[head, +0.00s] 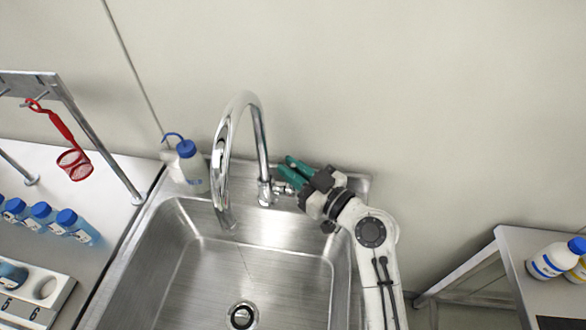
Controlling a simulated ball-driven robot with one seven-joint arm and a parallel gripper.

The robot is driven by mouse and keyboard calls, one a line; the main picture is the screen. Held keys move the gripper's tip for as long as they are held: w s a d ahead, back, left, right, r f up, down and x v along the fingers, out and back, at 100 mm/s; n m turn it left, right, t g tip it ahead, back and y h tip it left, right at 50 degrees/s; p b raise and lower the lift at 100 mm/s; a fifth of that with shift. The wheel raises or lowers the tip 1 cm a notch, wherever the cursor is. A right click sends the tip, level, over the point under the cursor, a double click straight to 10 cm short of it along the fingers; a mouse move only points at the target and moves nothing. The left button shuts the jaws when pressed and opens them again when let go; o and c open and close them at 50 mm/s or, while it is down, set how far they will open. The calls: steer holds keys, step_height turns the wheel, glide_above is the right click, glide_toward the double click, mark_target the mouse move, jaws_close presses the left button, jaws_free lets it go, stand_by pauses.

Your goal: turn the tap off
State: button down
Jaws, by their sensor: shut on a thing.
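The chrome tap (264,150) rises from the back rim of the steel sink (190,270), its tall curved spout ending over the basin. Its small lever (281,189) sticks out from the right side of the tap's base. My gripper (287,175), with green fingers, comes in from the right and is shut on the lever. The fingers and the dark gripper body hide part of the lever. I cannot tell whether water runs from the spout; the drain (242,315) shows at the basin's bottom.
A white wash bottle with a blue cap (190,165) stands left of the tap. A side table (515,285) with bottles stands at the right. The wall is close behind the tap.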

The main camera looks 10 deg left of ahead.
stand_by(0.3)
steer(key=shift+w+r+m+p, duration=0.2)
steer(key=shift+w+m+p, duration=0.1)
steer(key=shift+p, duration=0.1)
steer(key=shift+w+f+m+h+p, duration=0.15)
steer(key=shift+w+m+h+p, duration=0.1)
steer(key=shift+m+h+p, duration=0.05)
steer(key=c, duration=1.2)
jaws_free()
steer(key=shift+c, duration=0.2)
steer(key=shift+d, duration=0.1)
steer(key=b+v, duration=0.3)
steer(key=v, duration=0.7)
steer(key=shift+d, duration=0.35)
